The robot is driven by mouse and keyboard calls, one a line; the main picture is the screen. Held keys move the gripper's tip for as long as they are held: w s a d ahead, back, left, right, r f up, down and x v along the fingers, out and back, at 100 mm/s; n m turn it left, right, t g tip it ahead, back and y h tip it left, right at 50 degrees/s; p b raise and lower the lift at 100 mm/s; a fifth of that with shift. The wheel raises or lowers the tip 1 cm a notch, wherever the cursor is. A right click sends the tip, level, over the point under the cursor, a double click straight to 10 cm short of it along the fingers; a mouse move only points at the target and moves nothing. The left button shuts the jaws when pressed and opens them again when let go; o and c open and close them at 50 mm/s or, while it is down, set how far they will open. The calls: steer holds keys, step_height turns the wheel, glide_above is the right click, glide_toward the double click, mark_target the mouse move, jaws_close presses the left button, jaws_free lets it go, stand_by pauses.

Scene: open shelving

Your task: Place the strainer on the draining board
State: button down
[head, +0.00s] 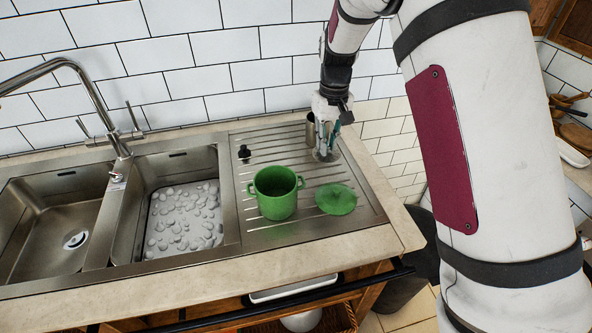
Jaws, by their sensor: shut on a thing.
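The draining board (268,235) is the ribbed metal area right of the sinks. My gripper (325,146) is at its far right part, pointing down and shut on a small grey metallic thing, which looks like the strainer (327,157). The strainer is low over the board, mostly hidden by the fingers. I cannot tell whether it touches the surface.
A green pot (275,195) stands on the board, with a green lid (336,199) lying to its right. A small black item (244,153) and a metal cup (311,130) stand near the back. A faucet (110,125) rises behind two sinks. Tiled wall is behind.

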steer(key=w+a+r+n+b, duration=0.3)
steer(key=w+a+b, duration=0.3)
steer(key=a, duration=0.2)
steer(key=shift+n, duration=0.4)
steer(key=shift+a+f+b, duration=0.2)
steer(key=shift+f+b, duration=0.1)
steer(key=shift+f, duration=3.05)
steer(key=shift+a+f+b, duration=0.2)
steer(key=shift+f+b, duration=0.05)
steer(key=shift+f, duration=3.05)
steer(key=shift+f, duration=0.15)
steer(key=c, duration=1.6)
jaws_free()
